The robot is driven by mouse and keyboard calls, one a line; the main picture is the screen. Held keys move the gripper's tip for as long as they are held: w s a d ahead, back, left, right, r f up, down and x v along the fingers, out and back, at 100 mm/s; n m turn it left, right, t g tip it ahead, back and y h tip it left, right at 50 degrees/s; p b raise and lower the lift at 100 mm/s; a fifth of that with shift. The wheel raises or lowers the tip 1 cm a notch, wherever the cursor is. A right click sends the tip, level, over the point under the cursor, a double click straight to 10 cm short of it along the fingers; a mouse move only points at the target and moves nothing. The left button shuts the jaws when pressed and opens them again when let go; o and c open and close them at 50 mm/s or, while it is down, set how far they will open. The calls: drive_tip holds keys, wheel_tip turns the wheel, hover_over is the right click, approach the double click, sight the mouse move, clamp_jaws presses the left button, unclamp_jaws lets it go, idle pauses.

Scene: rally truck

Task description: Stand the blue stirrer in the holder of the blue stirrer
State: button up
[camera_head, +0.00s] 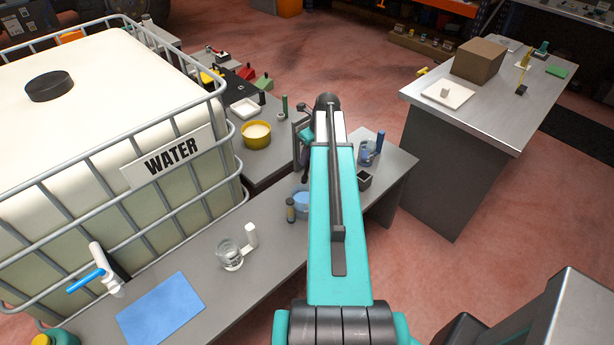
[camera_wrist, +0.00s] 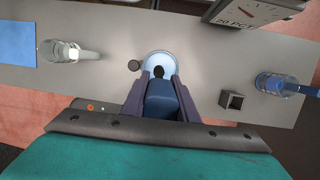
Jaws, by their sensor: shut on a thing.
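My gripper (camera_wrist: 159,92) is shut on a dark blue piece, which I take to be the blue stirrer (camera_wrist: 160,100). Its dark lower end shows against the pale blue bowl (camera_wrist: 147,63); I cannot tell whether it is inside the bowl or above it. A small dark square open-topped box, apparently the holder (camera_wrist: 224,99), stands on the grey bench right of my gripper. Its opening looks empty. In the head view the holder (camera_head: 364,180) is just right of my arm, and the bowl (camera_head: 300,203) is partly behind the arm. My gripper is hidden there.
A clear beaker with blue liquid and blue handle (camera_wrist: 268,83) stands right of the holder. A small dark cylinder (camera_wrist: 134,66) is beside the bowl. A clear cup with white handle (camera_wrist: 62,52) and a blue mat (camera_wrist: 20,44) lie left. A dial scale (camera_wrist: 250,10) is behind.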

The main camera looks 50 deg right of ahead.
drive_tip(key=shift+w, duration=0.1)
drive_tip(key=w+a+n+g+y+b, duration=0.1)
drive_tip(key=w+a+n+b, duration=0.1)
drive_tip(key=w+a+n, duration=0.35)
drive_tip(key=w+a+n+g+y+b, duration=0.1)
drive_tip(key=w+a+n+b, duration=0.2)
drive_tip(key=a, duration=0.6)
drive_tip(key=w+a+n+b, duration=0.2)
drive_tip(key=w+a+n, duration=0.2)
drive_tip(key=a, duration=0.4)
drive_tip(key=a+r+n+g+b, duration=0.1)
drive_tip(key=a+n+b, duration=0.2)
drive_tip(key=a+n, duration=0.4)
drive_tip(key=w+a+r+n+g+h+b, duration=0.1)
drive_tip(key=a+n, duration=0.6)
drive_tip(key=a, duration=1.1)
drive_tip(key=shift+r+g+b, duration=0.4)
drive_tip(key=shift+g+b, duration=0.3)
drive_tip(key=shift+b, duration=0.5)
drive_tip(key=shift+w+a, duration=0.1)
drive_tip(key=shift+a, duration=0.1)
